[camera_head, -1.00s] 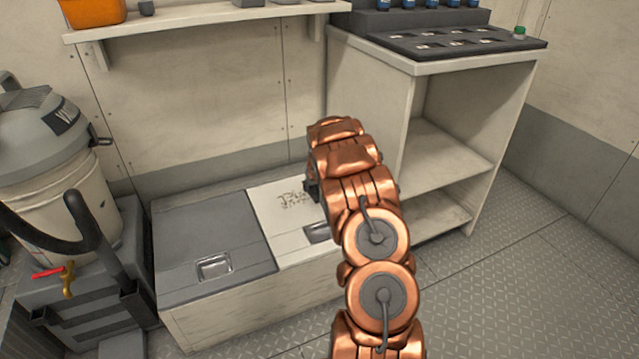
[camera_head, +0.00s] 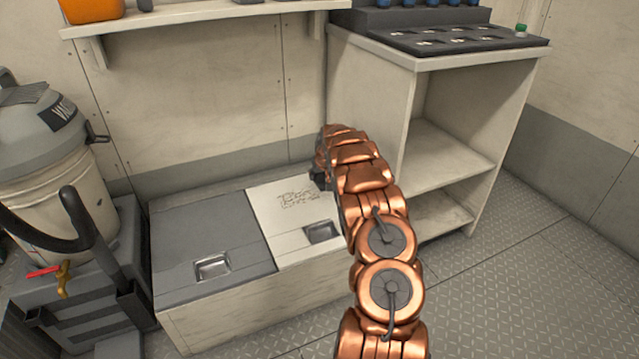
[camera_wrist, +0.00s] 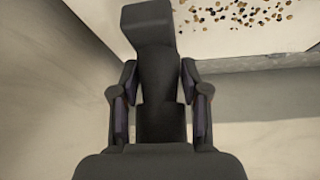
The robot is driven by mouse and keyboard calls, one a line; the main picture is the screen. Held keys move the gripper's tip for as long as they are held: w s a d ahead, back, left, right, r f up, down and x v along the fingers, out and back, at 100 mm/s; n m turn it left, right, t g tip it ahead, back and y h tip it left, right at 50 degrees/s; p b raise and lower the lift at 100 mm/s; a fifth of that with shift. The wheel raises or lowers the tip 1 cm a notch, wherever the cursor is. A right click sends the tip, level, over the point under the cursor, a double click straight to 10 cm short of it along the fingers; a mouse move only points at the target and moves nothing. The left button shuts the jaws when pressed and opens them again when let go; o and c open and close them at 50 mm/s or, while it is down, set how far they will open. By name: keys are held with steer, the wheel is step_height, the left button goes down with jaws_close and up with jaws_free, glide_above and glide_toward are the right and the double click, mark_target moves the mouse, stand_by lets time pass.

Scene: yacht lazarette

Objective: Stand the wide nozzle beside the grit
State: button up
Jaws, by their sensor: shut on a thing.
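In the wrist view, my gripper (camera_wrist: 159,100) is shut on the wide nozzle (camera_wrist: 147,22), a dark grey piece with a broad block at its far end. The grit (camera_wrist: 240,12) shows there as brown and tan specks on a pale surface, to the right of the nozzle's far end. In the head view, the grit (camera_head: 298,198) lies as a patch on the white lid (camera_head: 275,222) of the low bench. My gripper (camera_head: 318,178) is mostly hidden behind my copper arm, near the lid's back right corner. The nozzle cannot be made out in the head view.
A grey lid (camera_head: 205,235) covers the bench's left part. A shelf cabinet (camera_head: 370,130) stands close on the right, with a dark tray (camera_head: 455,38) on top. A vacuum (camera_head: 45,150) stands at left. A wall shelf (camera_head: 190,14) hangs above. The grey lid is clear.

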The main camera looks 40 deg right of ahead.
mark_target(320, 182)
steer(key=shift+d+f, duration=0.15)
steer(key=shift+f, duration=0.1)
step_height(320, 182, down, 3)
steer(key=shift+f+b, duration=0.1)
steer(key=shift+b, duration=1)
steer(key=o, duration=1.2)
steer(key=shift+c, duration=0.2)
steer(key=shift+s+a+r+p, duration=0.2)
steer(key=shift+r+p, duration=0.15)
steer(key=shift+r, duration=0.25)
steer(key=p+v, duration=0.2)
steer(key=v, duration=0.6)
steer(key=shift+s+a+r+p, duration=0.1)
steer(key=shift+s+r+p, duration=0.05)
steer(key=shift+r+p, duration=0.2)
steer(key=shift+v, duration=1.05)
